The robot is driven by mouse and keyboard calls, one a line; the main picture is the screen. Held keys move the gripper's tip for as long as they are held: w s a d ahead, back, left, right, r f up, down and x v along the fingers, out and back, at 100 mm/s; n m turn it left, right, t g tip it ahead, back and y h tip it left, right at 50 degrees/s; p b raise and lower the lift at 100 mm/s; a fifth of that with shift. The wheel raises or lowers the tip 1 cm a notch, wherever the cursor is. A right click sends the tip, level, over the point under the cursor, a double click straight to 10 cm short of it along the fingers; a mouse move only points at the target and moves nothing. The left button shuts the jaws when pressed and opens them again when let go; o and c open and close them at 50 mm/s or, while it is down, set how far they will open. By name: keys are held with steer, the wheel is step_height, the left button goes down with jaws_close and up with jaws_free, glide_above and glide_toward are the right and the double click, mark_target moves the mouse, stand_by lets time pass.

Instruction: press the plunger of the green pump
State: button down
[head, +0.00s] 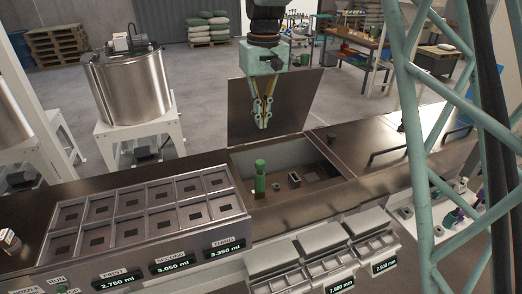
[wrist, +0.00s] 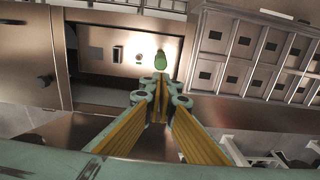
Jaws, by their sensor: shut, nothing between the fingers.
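The green pump (head: 260,178) stands upright in the left part of an open recessed bay in the counter. In the wrist view the green pump (wrist: 160,60) shows just beyond my fingertips. My gripper (head: 264,124) is shut and empty, pointing down above and behind the pump in the head view. The fingertips (wrist: 161,84) are apart from the pump in the head view. The pump's plunger is too small to make out clearly.
The bay (head: 232,172) also holds a small dark box (head: 294,180) and another small item (head: 276,184). Its raised lid (head: 250,105) stands behind. A compartment tray (head: 140,252) lies left. Steel counter (head: 370,140) is right, with a green lattice frame (head: 412,120) in front.

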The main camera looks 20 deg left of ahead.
mark_target(260, 161)
steer(key=shift+f, duration=0.1)
steer(key=shift+a+f+p, duration=0.2)
steer(key=shift+f+p, duration=0.5)
steer(key=shift+f, duration=6.2)
steer(key=shift+f, duration=0.15)
steer(key=shift+f+b, duration=0.8)
steer(key=shift+f, duration=0.5)
steer(key=shift+r, duration=0.1)
steer(key=shift+r+p, duration=0.45)
steer(key=shift+r, duration=0.35)
step_height(260, 161, up, 12)
steer(key=shift+d+r, duration=0.15)
